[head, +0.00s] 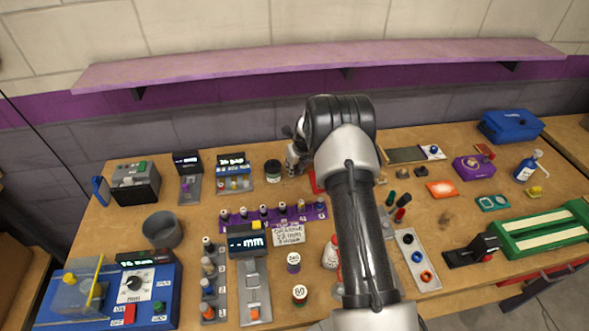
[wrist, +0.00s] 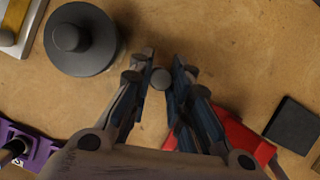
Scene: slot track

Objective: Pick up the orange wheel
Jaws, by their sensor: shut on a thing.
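My gripper (wrist: 161,68) points down over the wooden bench, its two fingers closed around a small grey round-topped piece (wrist: 160,79) in the wrist view. I cannot tell what that piece is; no orange shows on it. In the head view my gripper (head: 294,155) is at the back middle of the bench, partly hidden by my arm. An orange ring (head: 427,276), possibly the orange wheel, lies in a light tray (head: 407,240) right of my arm, in front of a blue ring. My gripper is well away from it.
A dark round knobbed object (wrist: 82,40) stands just left of my gripper, and a red object (wrist: 232,140) lies to its right. A purple rack (head: 240,217) of small pieces is in front. The purple shelf (head: 320,60) runs along the wall behind.

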